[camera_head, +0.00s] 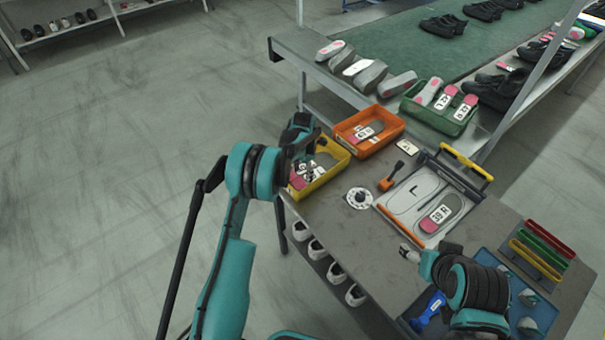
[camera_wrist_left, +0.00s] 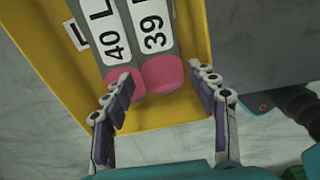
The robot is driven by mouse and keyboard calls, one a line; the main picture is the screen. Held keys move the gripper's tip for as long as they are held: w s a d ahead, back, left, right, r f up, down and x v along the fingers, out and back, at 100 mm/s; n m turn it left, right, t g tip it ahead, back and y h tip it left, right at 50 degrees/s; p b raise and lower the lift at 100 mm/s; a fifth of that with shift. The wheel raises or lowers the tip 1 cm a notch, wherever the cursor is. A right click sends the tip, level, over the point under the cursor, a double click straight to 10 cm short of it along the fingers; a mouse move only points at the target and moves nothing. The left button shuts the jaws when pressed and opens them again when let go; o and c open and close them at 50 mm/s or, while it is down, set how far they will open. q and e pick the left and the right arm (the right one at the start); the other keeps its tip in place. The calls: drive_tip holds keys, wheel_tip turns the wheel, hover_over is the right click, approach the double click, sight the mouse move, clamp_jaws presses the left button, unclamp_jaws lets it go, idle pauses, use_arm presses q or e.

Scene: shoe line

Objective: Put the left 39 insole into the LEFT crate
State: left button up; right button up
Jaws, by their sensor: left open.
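In the left wrist view, an insole marked 39 (camera_wrist_left: 163,74), with a pink heel, lies in the yellow crate (camera_wrist_left: 65,95) beside an insole marked 40 L (camera_wrist_left: 121,77). The letter after 39 is cut off. A partly hidden white label shows on the crate. My left gripper (camera_wrist_left: 162,82) is open, with its fingers either side of the pink heels and no clear grip on them. In the head view my left gripper (camera_head: 308,150) is over the yellow crate (camera_head: 325,183), hiding part of it. My right gripper (camera_head: 410,254) is low over the table; its jaw opening is unclear.
An orange crate (camera_head: 397,134) with insoles stands beside the yellow one. A tray marked L (camera_head: 405,190) holds an insole marked 39 R (camera_head: 440,214). A white dial (camera_head: 359,198) and an orange-based tool (camera_head: 388,183) lie between. A green crate (camera_head: 462,127) stands behind.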

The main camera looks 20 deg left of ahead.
use_arm(q)
wheel_tip(320, 180, up, 12)
drive_tip(key=f+p, duration=0.1)
drive_tip(key=p, duration=0.1)
drive_tip(key=s+d+r+m+t, duration=0.1)
drive_tip(key=s+r+m+t, duration=0.2)
drive_tip(key=s+r+m, duration=1.25)
drive_tip(key=s+r+m+t, duration=0.1)
drive_tip(key=s+m+t, duration=0.3)
drive_tip(key=s+m, duration=0.9)
drive_tip(key=s, duration=0.7)
drive_tip(key=shift+s+d+r, duration=0.3)
drive_tip(key=shift+s+d, duration=0.05)
drive_tip(key=shift+f, duration=0.15)
wheel_tip(320, 180, down, 6)
drive_tip(key=b, duration=0.6)
